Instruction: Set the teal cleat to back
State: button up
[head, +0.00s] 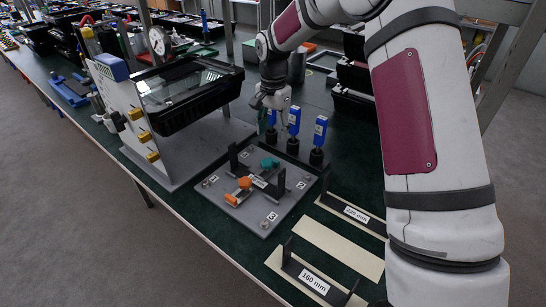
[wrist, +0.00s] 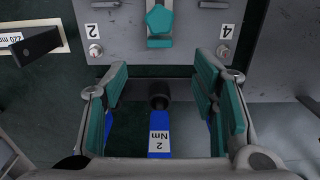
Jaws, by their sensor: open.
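The teal cleat (head: 269,163) sits on the far side of a grey fixture plate (head: 228,210). An orange cleat (head: 244,184) sits nearer on the same plate.
Blue tools (head: 294,122) stand in black holders behind the plate. Black uprights (head: 279,182) rise from the plate. Gauge strips marked 160 mm (head: 312,281) and 220 mm (head: 357,214) lie to the right.

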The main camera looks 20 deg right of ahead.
aim_at(273, 160)
notch_tip(273, 160, down, 11)
jog(key=shift+r, duration=0.1)
dwell(0.3)
grip_shut()
